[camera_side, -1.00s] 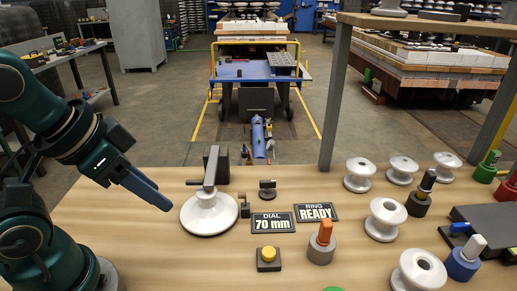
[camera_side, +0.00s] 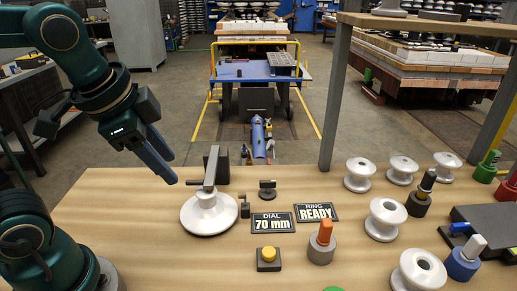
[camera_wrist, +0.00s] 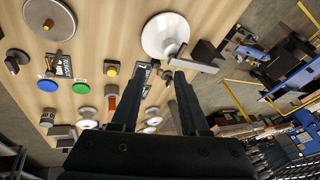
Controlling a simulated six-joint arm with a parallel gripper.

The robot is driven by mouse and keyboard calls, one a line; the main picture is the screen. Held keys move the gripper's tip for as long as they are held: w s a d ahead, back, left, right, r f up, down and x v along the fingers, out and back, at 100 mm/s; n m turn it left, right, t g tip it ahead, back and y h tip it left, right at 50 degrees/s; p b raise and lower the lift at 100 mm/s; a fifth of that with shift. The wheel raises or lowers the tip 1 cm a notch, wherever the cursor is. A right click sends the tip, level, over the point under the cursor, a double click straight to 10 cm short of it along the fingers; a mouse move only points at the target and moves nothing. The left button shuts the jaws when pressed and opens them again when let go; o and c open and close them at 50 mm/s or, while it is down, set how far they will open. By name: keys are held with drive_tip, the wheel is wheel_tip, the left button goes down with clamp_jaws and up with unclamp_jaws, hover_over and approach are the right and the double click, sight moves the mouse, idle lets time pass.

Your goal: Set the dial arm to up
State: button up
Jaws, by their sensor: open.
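A grey bar (camera_side: 210,171), which looks like the dial arm, stands over a white insulator disc (camera_side: 207,216) at the left of the table. A thin dark rod sticks out to the left near its middle. In the wrist view the bar (camera_wrist: 196,63) reaches away from the white disc (camera_wrist: 163,33). A sign (camera_side: 272,223) reads "DIAL 70 mm". My gripper (camera_side: 174,181) is open and empty, in the air left of the bar and apart from it. In the wrist view my fingers (camera_wrist: 157,78) point toward the disc, with clear space between them.
A "RING READY" sign (camera_side: 316,212) lies right of the dial sign. A yellow button (camera_side: 268,254) and an orange-topped knob (camera_side: 322,240) stand in front. Several white spool insulators, one here (camera_side: 386,219), stand at the right.

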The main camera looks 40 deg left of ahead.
sight(193, 181)
drive_tip(key=shift+w+a+f+m+g+y, duration=0.15)
drive_tip(key=shift+w+a+f+m+g, duration=0.5)
drive_tip(key=shift+w+f, duration=0.7)
drive_tip(key=shift+w+a+f+m+g+y, duration=0.1)
drive_tip(key=shift+w+a+f+m+g, duration=0.25)
drive_tip(key=shift+w+a+f, duration=0.9)
drive_tip(key=shift+w+a+f+m+g+y, duration=0.15)
drive_tip(key=shift+w+a+f+m+g, duration=0.4)
drive_tip(key=shift+f, duration=1.3)
drive_tip(key=shift+w+d, duration=0.15)
drive_tip(key=shift+w, duration=0.05)
clamp_jaws()
